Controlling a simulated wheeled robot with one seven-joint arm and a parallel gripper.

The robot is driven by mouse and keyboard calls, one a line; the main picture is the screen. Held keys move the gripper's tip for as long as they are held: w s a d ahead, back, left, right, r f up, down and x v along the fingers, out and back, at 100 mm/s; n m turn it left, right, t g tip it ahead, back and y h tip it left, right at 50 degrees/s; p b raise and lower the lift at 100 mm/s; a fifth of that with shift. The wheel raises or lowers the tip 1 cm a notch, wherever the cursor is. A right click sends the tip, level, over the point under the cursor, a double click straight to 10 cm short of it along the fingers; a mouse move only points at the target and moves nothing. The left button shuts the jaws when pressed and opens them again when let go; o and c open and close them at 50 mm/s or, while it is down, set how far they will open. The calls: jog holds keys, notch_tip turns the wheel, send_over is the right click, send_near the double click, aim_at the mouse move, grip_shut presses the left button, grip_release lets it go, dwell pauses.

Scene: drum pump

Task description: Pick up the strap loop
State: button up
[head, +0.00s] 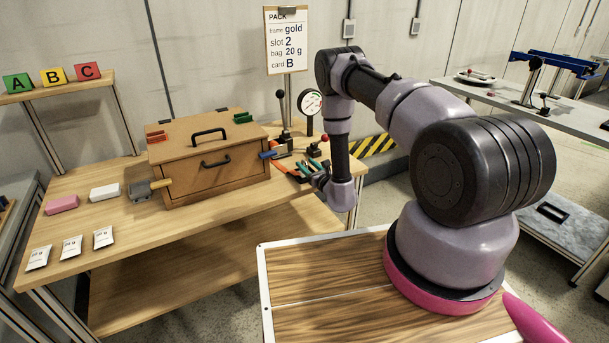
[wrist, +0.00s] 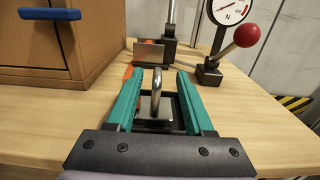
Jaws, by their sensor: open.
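My gripper (wrist: 166,78) is open, with its two teal fingers pointing forward low over the wooden bench. An upright metal loop (wrist: 156,92) shows between the fingers, above a dark-framed plate; I cannot tell whether the fingers touch it. An orange strap-like piece (wrist: 136,73) is partly hidden behind the left finger. Orange also shows beside my gripper (head: 309,167) in the head view, as a flat piece (head: 284,168). I cannot tell for certain which of these parts is the strap loop.
A wooden box (head: 211,158) with a blue handle (wrist: 49,14) stands left of my gripper. A dial gauge (wrist: 234,10) and a red-knobbed lever (wrist: 246,34) stand beyond it to the right. Bare bench (wrist: 250,115) lies right of the fingers.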

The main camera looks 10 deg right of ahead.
jog(key=x, duration=0.4)
jog(key=shift+w+a+r, duration=0.2)
jog(key=shift+a+r, duration=0.05)
grip_shut()
dwell(1.2)
